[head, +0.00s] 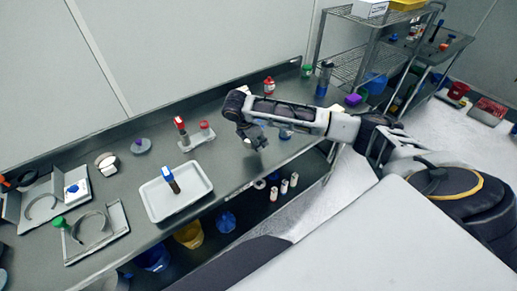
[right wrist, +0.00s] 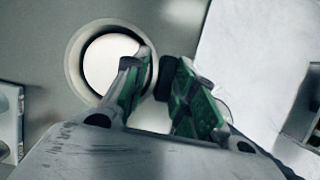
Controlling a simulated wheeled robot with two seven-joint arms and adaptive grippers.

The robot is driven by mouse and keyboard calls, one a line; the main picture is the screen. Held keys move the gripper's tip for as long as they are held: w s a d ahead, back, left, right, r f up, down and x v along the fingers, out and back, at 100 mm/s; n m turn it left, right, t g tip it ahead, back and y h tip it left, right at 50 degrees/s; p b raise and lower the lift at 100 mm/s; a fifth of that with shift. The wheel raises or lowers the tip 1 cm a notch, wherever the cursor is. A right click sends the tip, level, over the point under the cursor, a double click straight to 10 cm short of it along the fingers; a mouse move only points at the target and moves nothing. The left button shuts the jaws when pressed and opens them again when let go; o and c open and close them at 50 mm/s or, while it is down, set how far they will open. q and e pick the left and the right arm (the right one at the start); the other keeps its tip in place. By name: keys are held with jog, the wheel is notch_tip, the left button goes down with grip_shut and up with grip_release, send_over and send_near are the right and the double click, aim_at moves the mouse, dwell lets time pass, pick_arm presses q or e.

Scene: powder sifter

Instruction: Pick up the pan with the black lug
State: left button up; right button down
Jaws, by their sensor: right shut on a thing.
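The pan (right wrist: 76,62) shows in the right wrist view as a round dish with a pale grey rim and a white inside. I cannot tell whether the pan is clear of the bench. My left gripper is not in view.
The grey bench (head: 228,168) holds a white tray (head: 157,208) with a blue-topped item in it, a round pale dish (head: 107,171) and a stand with red tops (head: 196,139). A wire shelf (head: 352,64) stands behind. Bins sit below the bench.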

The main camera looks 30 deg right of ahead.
jog(key=shift+r, duration=1.65)
jog(key=shift+d, duration=0.1)
